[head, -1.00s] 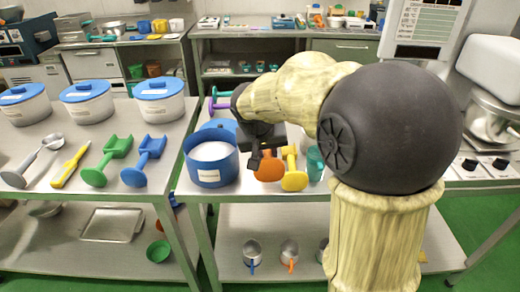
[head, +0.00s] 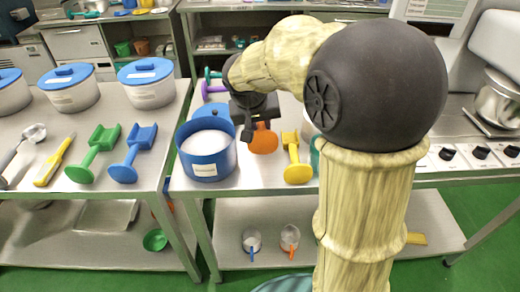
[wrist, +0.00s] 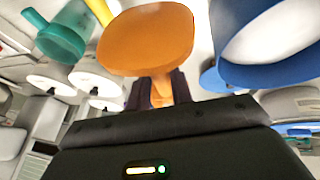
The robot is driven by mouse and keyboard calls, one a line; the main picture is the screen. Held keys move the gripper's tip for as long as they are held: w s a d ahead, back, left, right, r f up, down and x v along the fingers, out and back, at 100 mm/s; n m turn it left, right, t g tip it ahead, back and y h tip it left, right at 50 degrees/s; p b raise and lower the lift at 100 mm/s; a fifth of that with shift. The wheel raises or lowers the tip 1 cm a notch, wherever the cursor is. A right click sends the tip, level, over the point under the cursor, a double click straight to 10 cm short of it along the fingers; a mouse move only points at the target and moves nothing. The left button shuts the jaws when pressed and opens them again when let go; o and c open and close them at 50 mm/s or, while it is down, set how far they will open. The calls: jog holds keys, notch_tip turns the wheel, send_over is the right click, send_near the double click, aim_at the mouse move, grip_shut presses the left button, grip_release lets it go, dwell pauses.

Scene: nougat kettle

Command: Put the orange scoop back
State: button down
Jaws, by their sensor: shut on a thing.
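The orange scoop (head: 264,142) hangs below my gripper (head: 247,128), between the blue tub of white contents and the yellow scoop (head: 297,165). In the wrist view the round orange end of the scoop (wrist: 148,40) faces the camera. My gripper (wrist: 160,90) is shut on the scoop's handle, which is mostly hidden behind that end. The scoop appears clear of the steel table (head: 250,178). The blue tub (head: 207,168) stands open just left of my gripper; its wall and white contents also show in the wrist view (wrist: 262,62).
A teal scoop (wrist: 62,38) is close by on the yellow scoop's side. A blue lid (head: 210,111) lies behind the tub. The left table holds a blue scoop (head: 132,155), a green scoop (head: 95,155) and lidded tubs (head: 148,85). Bare tabletop lies in front of the orange scoop.

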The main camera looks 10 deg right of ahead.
jog(key=f, duration=0.4)
jog(key=shift+d+f+b, duration=0.1)
jog(key=shift+d+b, duration=0.1)
jog(key=shift+b, duration=0.15)
jog(key=shift+s+a+f, duration=0.1)
jog(key=shift+a+f, duration=0.05)
jog(key=shift+a, duration=0.15)
jog(key=shift+d+f+b, duration=0.1)
jog(key=shift+f+b, duration=0.45)
jog(key=shift+f, duration=1.9)
jog(key=shift+f, duration=0.1)
jog(key=c, duration=1.2)
grip_release()
jog(key=shift+c, duration=0.2)
jog(key=p+v, duration=0.1)
jog(key=v, duration=1.1)
jog(key=shift+p, duration=0.4)
